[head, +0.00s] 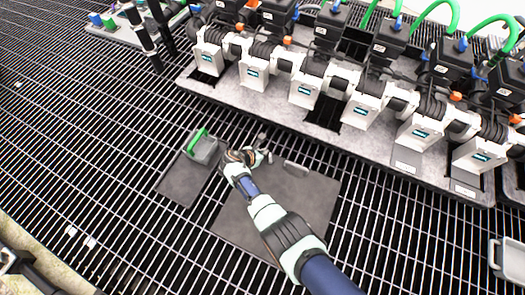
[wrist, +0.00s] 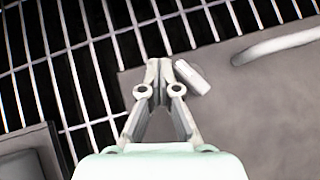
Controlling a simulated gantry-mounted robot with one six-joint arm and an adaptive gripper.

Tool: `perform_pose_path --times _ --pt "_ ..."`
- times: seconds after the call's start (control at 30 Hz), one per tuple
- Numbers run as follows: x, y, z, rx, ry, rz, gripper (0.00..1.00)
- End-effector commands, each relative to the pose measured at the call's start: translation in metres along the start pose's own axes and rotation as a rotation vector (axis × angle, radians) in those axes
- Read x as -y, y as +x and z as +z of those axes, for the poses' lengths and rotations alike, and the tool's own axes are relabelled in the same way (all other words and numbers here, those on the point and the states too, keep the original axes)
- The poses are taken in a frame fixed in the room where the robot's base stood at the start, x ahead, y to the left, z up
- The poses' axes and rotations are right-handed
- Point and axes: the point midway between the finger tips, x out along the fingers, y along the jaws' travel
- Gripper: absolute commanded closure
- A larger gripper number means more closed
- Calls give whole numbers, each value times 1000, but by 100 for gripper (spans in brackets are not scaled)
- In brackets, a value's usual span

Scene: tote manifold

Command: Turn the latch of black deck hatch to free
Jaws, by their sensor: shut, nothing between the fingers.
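The black deck hatch (head: 315,198) is a dark flat panel set in the grating. It has a pale raised handle (head: 297,168) near its far edge, which also shows in the wrist view (wrist: 282,45). The latch (wrist: 192,77) is a short pale bar near the hatch's corner, lying slantwise in the wrist view. My gripper (wrist: 165,66) is shut and empty, its fingertips just left of the latch. Whether they touch it I cannot tell. In the head view my gripper (head: 262,155) is over the hatch's far left part, and the latch is hard to make out there.
A manifold row of white and black units (head: 360,108) runs along the back. Open grating lies to the left.

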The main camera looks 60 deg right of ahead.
Motion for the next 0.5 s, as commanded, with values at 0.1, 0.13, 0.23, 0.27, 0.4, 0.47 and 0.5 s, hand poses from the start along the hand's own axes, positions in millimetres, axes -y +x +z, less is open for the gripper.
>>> perform_pose_path --times 0.1,0.13,0.23,0.27,0.4,0.47,0.5 --pt "7 -2 2 0 0 -5 100" --pt "8 -2 2 0 0 -5 100" --pt "11 -1 1 0 -1 -4 100" --pt "12 -1 1 0 -1 -4 100" --pt "12 0 0 0 -1 -5 100" --pt "12 0 -1 -1 -1 -5 100" --pt "12 0 -1 -1 -1 -5 100"
